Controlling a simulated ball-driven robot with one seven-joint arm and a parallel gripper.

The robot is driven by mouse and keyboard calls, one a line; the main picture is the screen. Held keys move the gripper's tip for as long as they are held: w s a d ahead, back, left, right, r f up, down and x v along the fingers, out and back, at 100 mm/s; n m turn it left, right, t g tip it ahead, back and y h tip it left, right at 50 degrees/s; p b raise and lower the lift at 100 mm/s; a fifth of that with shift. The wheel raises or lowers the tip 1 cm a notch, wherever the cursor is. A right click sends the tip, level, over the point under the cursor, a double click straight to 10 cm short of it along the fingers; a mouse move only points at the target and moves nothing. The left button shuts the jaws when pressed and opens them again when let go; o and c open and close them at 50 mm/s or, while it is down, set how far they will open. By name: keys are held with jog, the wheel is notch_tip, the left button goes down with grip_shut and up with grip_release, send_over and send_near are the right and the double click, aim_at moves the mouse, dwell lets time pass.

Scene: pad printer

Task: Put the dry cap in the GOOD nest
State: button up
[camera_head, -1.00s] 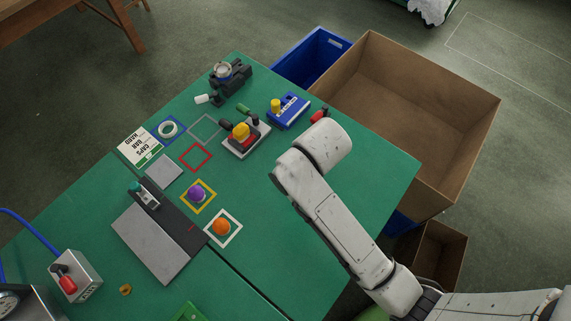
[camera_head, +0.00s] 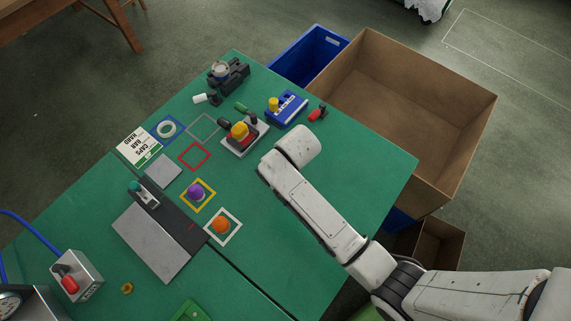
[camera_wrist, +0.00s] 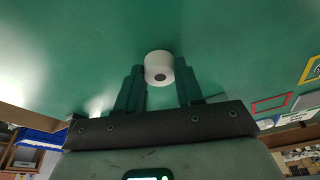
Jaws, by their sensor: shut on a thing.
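My gripper (camera_wrist: 158,66) is shut on a white round cap (camera_wrist: 159,64) with a dark spot in its end face, in the wrist view. The cap sits between the two dark fingertips, with green table surface behind it. In the head view my arm hides the gripper and cap, above the right part of the table. I cannot tell which place is the GOOD nest. A blue block (camera_head: 290,108) with white lettering and a yellow knob stands near the back edge; its lettering is too small to read.
On the green table (camera_head: 330,150), a purple cap (camera_head: 196,191) sits in a yellow square and an orange cap (camera_head: 221,225) in a white one. A red square (camera_head: 194,157) is empty. A black fixture (camera_head: 228,74) stands at the far corner. A cardboard box (camera_head: 400,105) borders the table.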

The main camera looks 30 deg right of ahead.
jog(key=shift+f, duration=0.1)
jog(key=o, duration=1)
jog(key=v, duration=1.2)
jog(key=s+d+f+g, duration=0.1)
jog(key=s+d, duration=0.3)
jog(key=s, duration=0.6)
jog(key=shift+d+f, duration=0.3)
jog(key=shift+f, duration=0.35)
jog(key=shift+o, duration=0.6)
jog(key=s+d+g, duration=0.1)
jog(key=s+d, duration=0.1)
jog(key=s, duration=0.7)
jog(key=shift+f, duration=0.15)
